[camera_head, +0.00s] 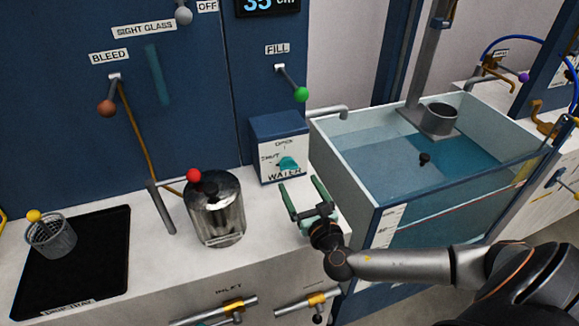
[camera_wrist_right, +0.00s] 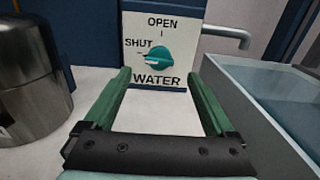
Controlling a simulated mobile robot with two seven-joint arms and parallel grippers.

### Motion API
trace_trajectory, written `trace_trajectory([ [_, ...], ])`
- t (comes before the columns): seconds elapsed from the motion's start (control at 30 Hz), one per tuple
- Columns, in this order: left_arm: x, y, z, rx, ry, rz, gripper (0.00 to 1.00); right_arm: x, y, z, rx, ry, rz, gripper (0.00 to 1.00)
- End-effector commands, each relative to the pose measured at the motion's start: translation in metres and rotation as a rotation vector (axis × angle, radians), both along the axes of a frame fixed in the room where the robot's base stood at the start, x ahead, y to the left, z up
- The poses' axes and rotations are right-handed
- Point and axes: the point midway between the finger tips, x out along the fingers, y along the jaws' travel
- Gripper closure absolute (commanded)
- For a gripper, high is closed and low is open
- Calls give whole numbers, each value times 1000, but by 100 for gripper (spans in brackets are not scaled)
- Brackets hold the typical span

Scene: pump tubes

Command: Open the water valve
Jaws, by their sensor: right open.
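The water valve is a teal knob (camera_head: 288,164) on the front of a blue box (camera_head: 279,128) with a white plate marked OPEN, SHUT and WATER. In the right wrist view the knob (camera_wrist_right: 149,61) sits below OPEN and beside SHUT, its pointed end toward the left, near SHUT. My right gripper (camera_head: 308,187) has green fingers spread apart and empty. It is in front of the plate, apart from the knob, with the knob between and beyond the fingertips in the wrist view. My left gripper is not in view.
A metal canister (camera_head: 216,209) with a red knob stands left of the gripper. A glass tank (camera_head: 365,185) of water stands right of it. A black drip tray (camera_head: 85,262) with a mesh basket (camera_head: 50,237) lies at far left.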

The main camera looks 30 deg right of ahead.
Motion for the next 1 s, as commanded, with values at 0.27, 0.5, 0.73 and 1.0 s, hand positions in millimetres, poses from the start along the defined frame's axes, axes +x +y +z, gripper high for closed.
trace_trajectory([
  [0.27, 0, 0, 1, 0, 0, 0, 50, 52, -12, 1, 4, -2, -2, 10],
  [0.5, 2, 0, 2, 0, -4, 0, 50, 71, -17, 0, 3, 1, -1, 10],
  [0.73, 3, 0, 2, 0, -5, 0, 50, 72, -17, -1, 5, 2, 0, 10],
  [1.0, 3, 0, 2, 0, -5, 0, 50, 72, -17, -1, 3, 1, 0, 31],
])
